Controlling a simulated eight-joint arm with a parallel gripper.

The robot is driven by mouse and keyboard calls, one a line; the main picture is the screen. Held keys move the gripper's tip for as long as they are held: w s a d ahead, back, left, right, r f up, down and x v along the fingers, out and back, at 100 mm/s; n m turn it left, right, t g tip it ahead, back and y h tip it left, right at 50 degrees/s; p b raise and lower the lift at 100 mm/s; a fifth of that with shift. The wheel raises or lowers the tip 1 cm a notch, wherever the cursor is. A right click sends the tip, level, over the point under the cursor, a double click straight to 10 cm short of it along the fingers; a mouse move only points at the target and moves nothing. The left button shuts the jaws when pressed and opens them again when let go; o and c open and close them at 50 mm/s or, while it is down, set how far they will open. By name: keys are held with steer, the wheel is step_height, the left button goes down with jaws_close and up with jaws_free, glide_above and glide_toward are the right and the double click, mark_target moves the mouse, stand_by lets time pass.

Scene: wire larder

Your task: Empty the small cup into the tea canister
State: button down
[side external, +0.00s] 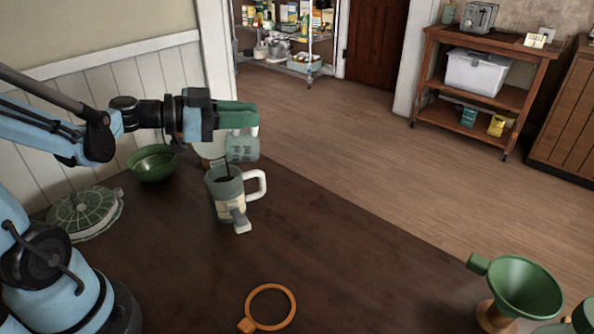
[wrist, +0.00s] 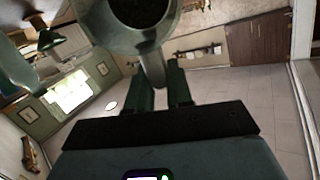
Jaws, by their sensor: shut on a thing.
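My gripper (side external: 240,115) is shut on the small cup (side external: 242,148), a grey-green cup with a pattern. In the wrist view, the cup (wrist: 143,42) sits at the top, its handle between my green fingers (wrist: 160,90); dark contents show inside its rim. Below the cup stands an upright, open grey-green container (side external: 222,187) with a pale label and white handle; it appears to be the tea canister. A thin dark streak shows between the cup and its mouth; I cannot tell whether it is falling contents.
A green bowl (side external: 153,168) and a green lattice lid-like piece (side external: 84,212) are at left. An orange ring (side external: 293,301) lies at the front; a green funnel (side external: 526,284) stands at right. The table's middle right is clear.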

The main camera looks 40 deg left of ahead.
steer(key=shift+s, duration=0.1)
stand_by(0.3)
steer(key=shift+s+a+r+t, duration=0.15)
steer(key=shift+s+t, duration=0.1)
steer(key=shift+t, duration=0.15)
stand_by(0.4)
steer(key=shift+s+a+r+t+h, duration=0.1)
steer(key=shift+s+a+t+h, duration=0.05)
steer(key=shift+s+t+h, duration=0.2)
stand_by(0.4)
steer(key=shift+s+a+t+h, duration=0.2)
steer(key=shift+s+t+h, duration=0.05)
steer(key=shift+s+t, duration=0.1)
steer(key=shift+w+r, duration=0.1)
stand_by(0.6)
steer(key=shift+w+d+r+g+y, duration=0.35)
steer(key=shift+w+g, duration=0.15)
steer(key=shift+g, duration=0.15)
steer(key=shift+w+d+r+g+y, duration=0.25)
steer(key=shift+w+g+y, duration=0.15)
steer(key=shift+w+g, duration=0.15)
steer(key=shift+w+d+r+g+y, duration=0.35)
steer(key=shift+w+g, duration=0.1)
steer(key=shift+g, duration=0.25)
